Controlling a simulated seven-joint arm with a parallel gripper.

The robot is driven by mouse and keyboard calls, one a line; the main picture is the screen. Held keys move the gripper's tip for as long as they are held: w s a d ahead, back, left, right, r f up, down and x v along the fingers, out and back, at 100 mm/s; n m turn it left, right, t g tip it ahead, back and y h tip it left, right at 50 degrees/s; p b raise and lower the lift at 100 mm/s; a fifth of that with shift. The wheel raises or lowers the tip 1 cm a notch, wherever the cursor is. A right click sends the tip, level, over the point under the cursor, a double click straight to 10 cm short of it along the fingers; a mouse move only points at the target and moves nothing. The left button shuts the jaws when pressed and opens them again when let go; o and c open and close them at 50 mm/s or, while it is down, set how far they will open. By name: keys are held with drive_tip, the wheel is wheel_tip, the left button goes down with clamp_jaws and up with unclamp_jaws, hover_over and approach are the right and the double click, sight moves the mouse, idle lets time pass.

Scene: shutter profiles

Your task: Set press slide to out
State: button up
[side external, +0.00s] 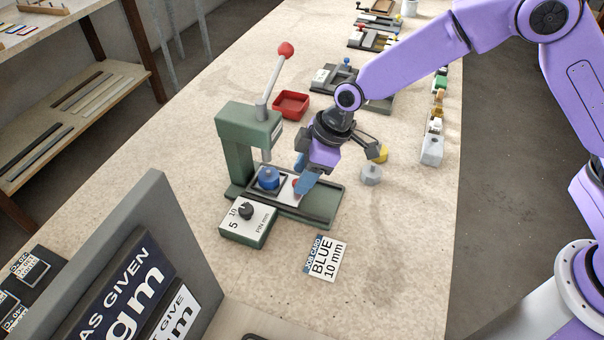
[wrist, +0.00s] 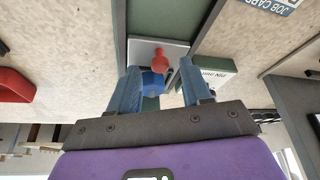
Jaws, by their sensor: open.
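The green press (side external: 245,130) stands mid-table with its red-tipped lever raised. Its pale slide plate (side external: 287,199) lies on the dark base rail, with a blue round piece (side external: 268,178) on it beneath the ram. The slide's red knob (side external: 296,182) is partly hidden by my gripper (side external: 304,184). In the wrist view, the red knob (wrist: 158,58) stands between the fingertips of my open gripper (wrist: 159,68), with the blue piece (wrist: 152,84) behind it, partly hidden. I cannot tell whether a finger touches the knob.
A pin selector box (side external: 247,223) marked 5 and 10 sits before the press. A job card (side external: 325,258) reads BLUE 10 mm. A red tray (side external: 291,105) lies behind. Grey and yellow cylinders (side external: 371,174) stand to the right. A sign board (side external: 130,270) rises front left.

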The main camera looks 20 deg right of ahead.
drive_tip(key=shift+w+a+f, duration=0.1)
drive_tip(key=shift+a+f, duration=0.1)
drive_tip(key=shift+f, duration=0.3)
clamp_jaws()
drive_tip(key=s+d, duration=0.7)
drive_tip(key=shift+s+d, duration=0.2)
drive_tip(key=shift+s, duration=0.05)
unclamp_jaws()
drive_tip(key=shift+r, duration=0.1)
drive_tip(key=v, duration=1.7)
drive_tip(key=shift+d, duration=0.2)
drive_tip(key=shift+s, duration=0.1)
